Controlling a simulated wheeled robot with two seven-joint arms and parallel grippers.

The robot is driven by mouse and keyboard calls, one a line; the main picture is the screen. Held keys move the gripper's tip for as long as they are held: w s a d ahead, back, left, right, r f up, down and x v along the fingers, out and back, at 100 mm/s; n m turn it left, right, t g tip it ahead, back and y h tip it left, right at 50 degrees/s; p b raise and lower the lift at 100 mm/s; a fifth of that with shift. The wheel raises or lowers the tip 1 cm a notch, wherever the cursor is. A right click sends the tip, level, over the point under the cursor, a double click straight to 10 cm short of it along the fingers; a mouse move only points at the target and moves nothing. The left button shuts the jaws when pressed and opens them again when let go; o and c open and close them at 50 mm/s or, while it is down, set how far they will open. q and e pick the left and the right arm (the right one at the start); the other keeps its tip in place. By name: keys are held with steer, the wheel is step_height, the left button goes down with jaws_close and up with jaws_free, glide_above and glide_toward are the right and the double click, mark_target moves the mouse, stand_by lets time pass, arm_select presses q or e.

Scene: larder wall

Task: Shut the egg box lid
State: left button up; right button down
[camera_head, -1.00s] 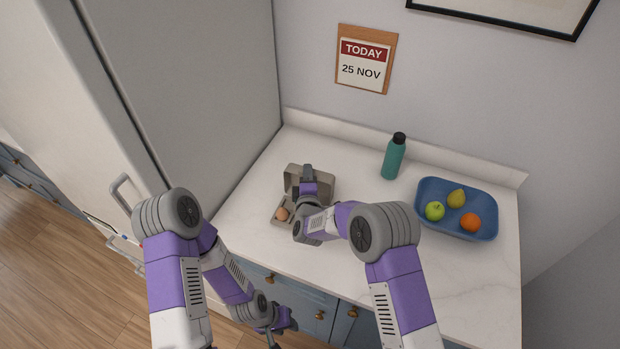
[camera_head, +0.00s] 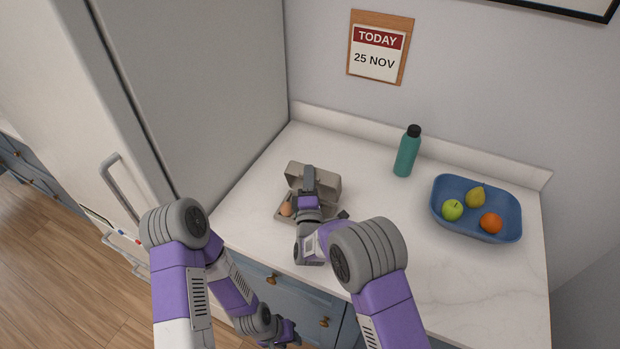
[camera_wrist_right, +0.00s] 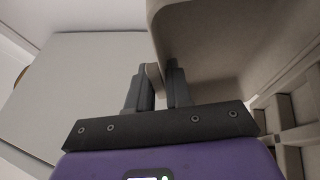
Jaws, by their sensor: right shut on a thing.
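The grey-brown egg box (camera_head: 327,186) stands on the counter with its lid raised. A brown egg (camera_head: 286,209) sits in the tray at the left; my right arm hides much of the rest. My right gripper (camera_head: 308,177) is at the lid, and in the right wrist view the fingers (camera_wrist_right: 156,88) are shut on the lid's edge. The lid (camera_wrist_right: 205,45) fills the upper right of that view, with the tray's compartments (camera_wrist_right: 290,125) below it. My left gripper (camera_head: 290,335) hangs low in front of the cabinets, away from the box; its jaws are too small to read.
A teal bottle (camera_head: 406,153) stands at the back of the counter (camera_head: 375,245). A blue bowl (camera_head: 448,220) with a green apple, a pear and an orange sits at the right. The fridge (camera_head: 200,80) stands close at the left.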

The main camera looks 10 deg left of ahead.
steer(key=c, duration=1.2)
jaws_free()
steer(key=shift+o, duration=0.2)
steer(key=shift+s, duration=0.1)
steer(key=v, duration=0.7)
steer(key=shift+s+d+f, duration=0.1)
steer(key=shift+s, duration=0.1)
